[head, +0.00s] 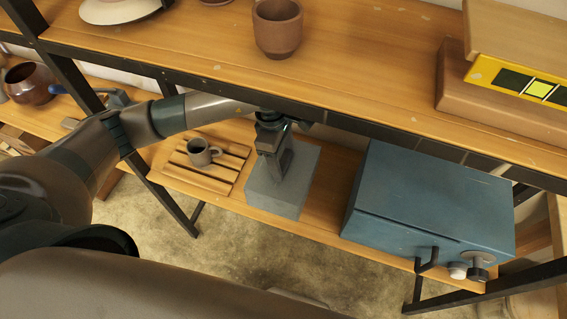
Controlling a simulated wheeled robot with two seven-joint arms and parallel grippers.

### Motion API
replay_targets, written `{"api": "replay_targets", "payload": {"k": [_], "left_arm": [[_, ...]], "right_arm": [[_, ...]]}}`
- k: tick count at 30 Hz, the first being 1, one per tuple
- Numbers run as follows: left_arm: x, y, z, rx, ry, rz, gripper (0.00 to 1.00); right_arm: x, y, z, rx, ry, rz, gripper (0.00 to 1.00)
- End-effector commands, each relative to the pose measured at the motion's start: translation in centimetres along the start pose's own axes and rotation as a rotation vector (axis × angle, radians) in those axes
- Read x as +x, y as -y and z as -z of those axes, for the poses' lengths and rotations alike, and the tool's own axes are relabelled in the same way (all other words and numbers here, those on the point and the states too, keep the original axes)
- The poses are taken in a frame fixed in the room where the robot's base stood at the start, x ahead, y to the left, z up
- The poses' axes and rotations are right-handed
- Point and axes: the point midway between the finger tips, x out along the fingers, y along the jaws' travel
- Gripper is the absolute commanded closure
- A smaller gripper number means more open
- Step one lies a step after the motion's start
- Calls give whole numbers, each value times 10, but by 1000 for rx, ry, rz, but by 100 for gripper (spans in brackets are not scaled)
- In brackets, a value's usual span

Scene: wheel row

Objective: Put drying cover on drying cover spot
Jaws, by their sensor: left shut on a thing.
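My left gripper (274,150) reaches in from the left, below the upper shelf, and points down. It is shut on the top part of a grey box-shaped cover (262,196), which I take to be the drying cover. The cover is at the lower shelf, between a slatted wooden rack and a blue box. I cannot tell whether it rests on the shelf or hangs just above it. No marked drying cover spot can be made out; the cover and gripper hide part of the shelf. My right gripper is not in view.
A grey mug (199,154) stands on the slatted rack (181,178) left of the cover. The blue box (424,197) with knobs stands to the right. The upper shelf (350,60) holds a brown cup (277,30), and its dark front rail passes close above my gripper.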

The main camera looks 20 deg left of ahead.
Motion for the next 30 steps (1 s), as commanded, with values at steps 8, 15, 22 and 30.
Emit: {"api": "replay_targets", "payload": {"k": [8,15,22,30], "left_arm": [[29,2,4,-1,-1,5,72],[37,-4,6,0,-1,1,72],[38,-4,6,0,-1,0,72],[39,-4,6,0,-1,1,20]], "right_arm": [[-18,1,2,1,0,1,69],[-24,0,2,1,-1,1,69],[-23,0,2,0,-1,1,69],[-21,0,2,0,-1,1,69]]}}
